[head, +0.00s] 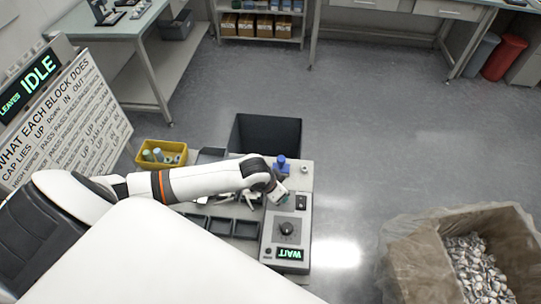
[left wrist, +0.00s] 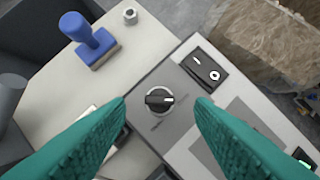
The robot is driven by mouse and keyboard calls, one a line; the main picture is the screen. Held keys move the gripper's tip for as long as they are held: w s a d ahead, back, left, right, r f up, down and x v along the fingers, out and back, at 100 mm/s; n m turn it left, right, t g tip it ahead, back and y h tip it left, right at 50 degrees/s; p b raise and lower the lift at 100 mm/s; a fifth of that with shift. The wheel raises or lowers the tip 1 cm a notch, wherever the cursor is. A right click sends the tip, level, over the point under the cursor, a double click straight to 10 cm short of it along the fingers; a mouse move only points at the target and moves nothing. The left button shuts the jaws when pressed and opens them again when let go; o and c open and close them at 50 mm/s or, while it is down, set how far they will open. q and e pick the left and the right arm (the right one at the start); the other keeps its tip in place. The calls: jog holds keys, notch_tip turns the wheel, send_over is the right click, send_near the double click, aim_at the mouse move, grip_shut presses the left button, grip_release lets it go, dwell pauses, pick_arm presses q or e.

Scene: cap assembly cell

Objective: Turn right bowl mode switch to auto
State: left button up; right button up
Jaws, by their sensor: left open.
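A grey control box (head: 270,257) stands at the right end of the small table. In the left wrist view, a small black round selector switch (left wrist: 158,100) with a white pointer mark sits on its panel (left wrist: 180,132). The pointer faces right in that view; its labels are too small to read. My left gripper (head: 280,197) is over the box's far end and hides this switch in the head view. In the left wrist view, its teal fingers (left wrist: 161,103) are open, one each side of the switch, with visible gaps. My right gripper is out of view.
A black rocker switch (left wrist: 203,68) is close beside the selector. A blue-handled stamp (left wrist: 92,42) and a metal nut (left wrist: 130,14) stand on the table beyond. A lined carton (head: 405,250) is at right.

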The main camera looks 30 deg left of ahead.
pick_arm(q)
jog(key=v, duration=0.8)
jog(key=shift+s+r+b, duration=0.15)
jog(key=shift+r+b, duration=0.2)
jog(key=shift+b, duration=0.1)
